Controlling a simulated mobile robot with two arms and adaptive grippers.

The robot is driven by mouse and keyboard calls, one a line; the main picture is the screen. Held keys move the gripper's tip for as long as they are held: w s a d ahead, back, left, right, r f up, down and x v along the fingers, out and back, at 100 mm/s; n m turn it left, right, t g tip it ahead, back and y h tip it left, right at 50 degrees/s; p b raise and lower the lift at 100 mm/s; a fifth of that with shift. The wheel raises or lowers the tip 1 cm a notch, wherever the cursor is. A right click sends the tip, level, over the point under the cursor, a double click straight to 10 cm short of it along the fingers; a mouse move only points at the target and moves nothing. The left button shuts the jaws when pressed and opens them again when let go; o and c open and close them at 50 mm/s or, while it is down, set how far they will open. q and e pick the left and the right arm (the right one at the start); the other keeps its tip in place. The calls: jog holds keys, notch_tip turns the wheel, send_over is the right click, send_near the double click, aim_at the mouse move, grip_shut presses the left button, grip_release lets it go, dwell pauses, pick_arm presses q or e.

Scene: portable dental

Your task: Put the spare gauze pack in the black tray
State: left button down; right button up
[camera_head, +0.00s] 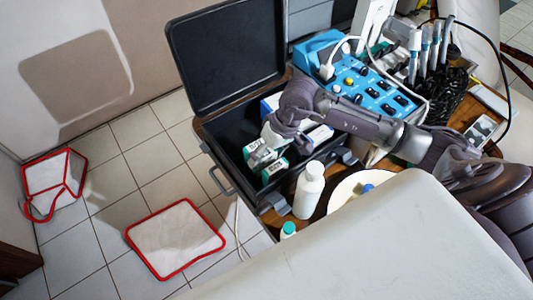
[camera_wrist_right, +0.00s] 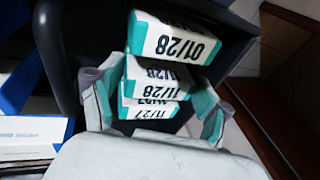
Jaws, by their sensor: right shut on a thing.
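Several white and teal gauze packs with printed dates lie in the open black case, which looks like the black tray (camera_head: 232,153). In the wrist view one pack (camera_wrist_right: 175,43) reads 01/28 and lies beyond the others. A pack reading 11/28 (camera_wrist_right: 155,82) and one reading 11/27 lie nearer. My right gripper (camera_wrist_right: 160,100) is shut on a gauze pack, low inside the case; which pack it grips is not clear. In the head view the right gripper (camera_head: 268,142) covers part of the packs (camera_head: 273,171). My left gripper is not in view.
The case's raised lid (camera_head: 226,48) stands behind. A white bottle (camera_head: 309,190) and a pale dish (camera_head: 350,188) stand at its near right. A blue dental unit (camera_head: 365,85) is to the right. A pale padded surface (camera_head: 370,250) fills the front. Red-edged items (camera_head: 175,240) lie on the floor.

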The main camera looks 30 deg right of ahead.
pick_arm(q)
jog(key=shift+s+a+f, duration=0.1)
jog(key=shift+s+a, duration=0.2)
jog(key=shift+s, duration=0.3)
pick_arm(e)
jog(key=o, duration=0.9)
pick_arm(q)
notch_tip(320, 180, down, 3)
jog(key=b, duration=0.3)
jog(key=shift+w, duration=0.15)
pick_arm(e)
jog(key=v, duration=1.2)
jog(key=shift+r, duration=0.1)
jog(key=shift+a, duration=0.1)
